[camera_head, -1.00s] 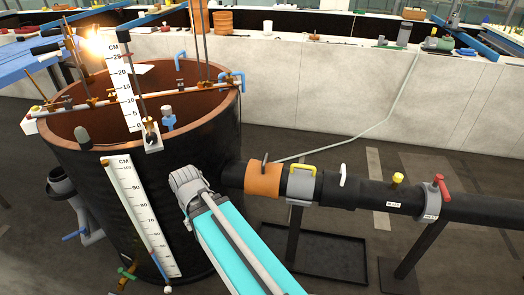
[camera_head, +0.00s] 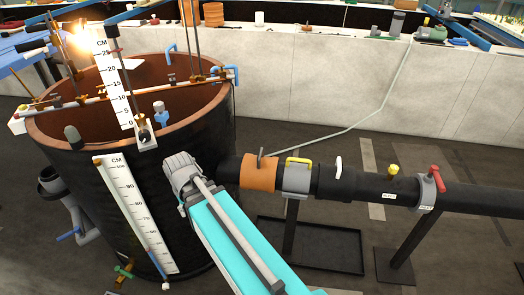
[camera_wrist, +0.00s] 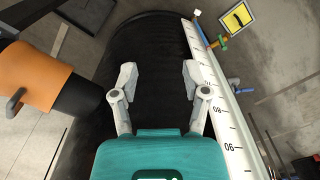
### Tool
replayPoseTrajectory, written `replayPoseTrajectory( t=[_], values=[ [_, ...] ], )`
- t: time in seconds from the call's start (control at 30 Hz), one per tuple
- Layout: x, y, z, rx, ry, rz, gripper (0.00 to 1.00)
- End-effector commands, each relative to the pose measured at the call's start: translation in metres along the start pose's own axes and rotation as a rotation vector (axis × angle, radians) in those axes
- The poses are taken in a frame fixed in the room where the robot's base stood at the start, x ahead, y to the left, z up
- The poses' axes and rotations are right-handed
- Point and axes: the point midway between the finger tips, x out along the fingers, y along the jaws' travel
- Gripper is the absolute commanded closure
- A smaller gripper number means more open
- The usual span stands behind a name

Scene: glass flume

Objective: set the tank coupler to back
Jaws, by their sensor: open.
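The coupler nearest the tank is an orange sleeve (camera_head: 258,173) on the black pipe, with a dark handle (camera_head: 261,160) standing up from its top. In the wrist view the orange sleeve (camera_wrist: 32,72) is at the left edge, with its dark handle (camera_wrist: 14,103) showing. The black tank (camera_head: 100,170) has a brown rim and stands left of it. My gripper (camera_head: 180,172) is in front of the tank wall, left of the sleeve and apart from it. In the wrist view my gripper (camera_wrist: 159,78) is open and empty, with the black tank wall beyond its fingers.
Farther right on the pipe are a grey clamp with a yellow handle (camera_head: 298,161), a white lever (camera_head: 338,167), a yellow knob (camera_head: 393,170) and a red handle (camera_head: 437,177). A scale board (camera_head: 140,215) runs down the tank. A black tray (camera_head: 310,245) lies below the pipe.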

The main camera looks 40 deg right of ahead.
Motion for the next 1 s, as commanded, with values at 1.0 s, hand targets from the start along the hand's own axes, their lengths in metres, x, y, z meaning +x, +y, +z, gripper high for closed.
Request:
replayPoseTrajectory(
  t=[1.0],
  values=[
    [-0.056,0.339,-0.152,0.679,0.064,-0.145,0.41]
  ],
)
